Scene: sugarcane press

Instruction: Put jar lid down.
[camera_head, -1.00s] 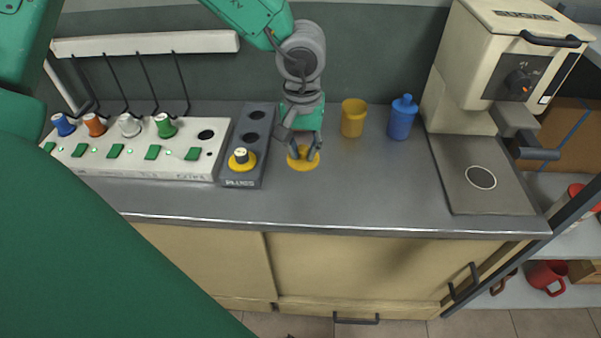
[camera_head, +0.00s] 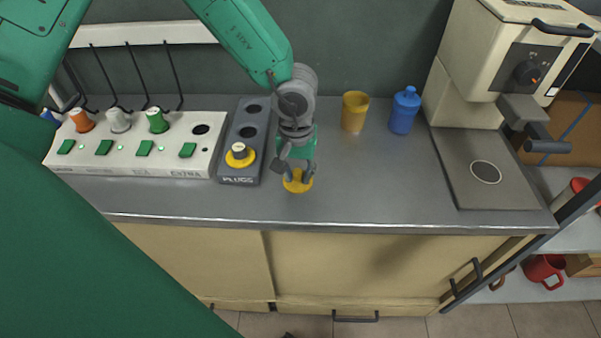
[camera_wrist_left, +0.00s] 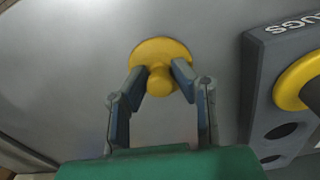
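The jar lid (camera_head: 298,186) is a yellow disc with a round knob, over the grey counter in front of the yellow cup. In the left wrist view the lid (camera_wrist_left: 152,50) lies flat, with its knob towards me. My left gripper (camera_head: 298,175) points down at it; its two fingertips (camera_wrist_left: 160,75) are on either side of the knob and appear to touch it. The lid looks level and at or very near the counter top; I cannot tell if it touches. My right gripper is not in view.
The yellow cup (camera_head: 354,112) and a blue bottle (camera_head: 404,110) stand behind, to the right. A dark PLUGS block (camera_head: 227,170) with a yellow-based plug is close on the left, beside a white panel (camera_head: 117,161). A press (camera_head: 465,70) stands right. The counter (camera_head: 390,190) right of the lid is clear.

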